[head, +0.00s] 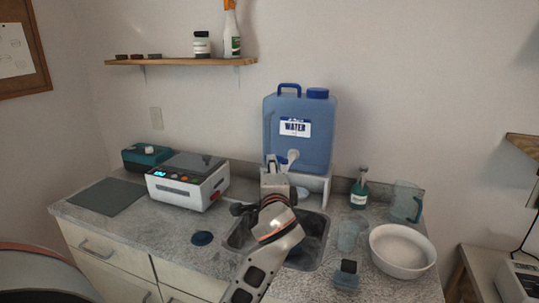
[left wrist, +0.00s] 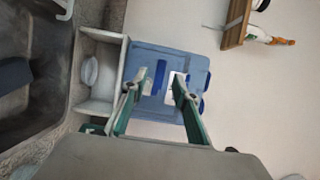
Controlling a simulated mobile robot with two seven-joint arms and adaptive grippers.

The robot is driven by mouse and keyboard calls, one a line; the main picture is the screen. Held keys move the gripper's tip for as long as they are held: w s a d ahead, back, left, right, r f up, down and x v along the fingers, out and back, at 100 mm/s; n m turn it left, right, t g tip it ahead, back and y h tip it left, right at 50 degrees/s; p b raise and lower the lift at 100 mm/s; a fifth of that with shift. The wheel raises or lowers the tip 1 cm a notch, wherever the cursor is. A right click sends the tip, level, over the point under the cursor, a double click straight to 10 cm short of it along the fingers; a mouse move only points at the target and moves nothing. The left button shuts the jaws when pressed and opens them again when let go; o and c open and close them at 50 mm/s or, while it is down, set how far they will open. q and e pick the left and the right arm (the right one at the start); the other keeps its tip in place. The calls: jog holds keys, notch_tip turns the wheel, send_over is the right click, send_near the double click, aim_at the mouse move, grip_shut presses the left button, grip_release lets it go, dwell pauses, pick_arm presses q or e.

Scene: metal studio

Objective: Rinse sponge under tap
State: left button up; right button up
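The tap (head: 293,156) is a white spout with a blue lever, low on the front of a blue water container (head: 318,150) labelled WATER. My left gripper (head: 279,162) is up in front of the container, close to the tap's left side. In the left wrist view my left gripper (left wrist: 161,84) has its two fingers apart, with the container's blue front (left wrist: 200,70) behind them. I cannot tell whether it touches the tap. No sponge can be made out for certain; a small teal block with a dark top (head: 346,276) lies right of the sink. My right gripper is not in view.
The sink (head: 313,240) is partly hidden by my left arm. A white bowl (head: 402,250), clear cup (head: 348,236), soap bottle (head: 359,190) and clear pitcher (head: 406,202) stand to its right. A white appliance (head: 187,184) stands left.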

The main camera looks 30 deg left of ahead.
pick_arm(q)
jog(key=shift+x, duration=3.65)
grip_shut()
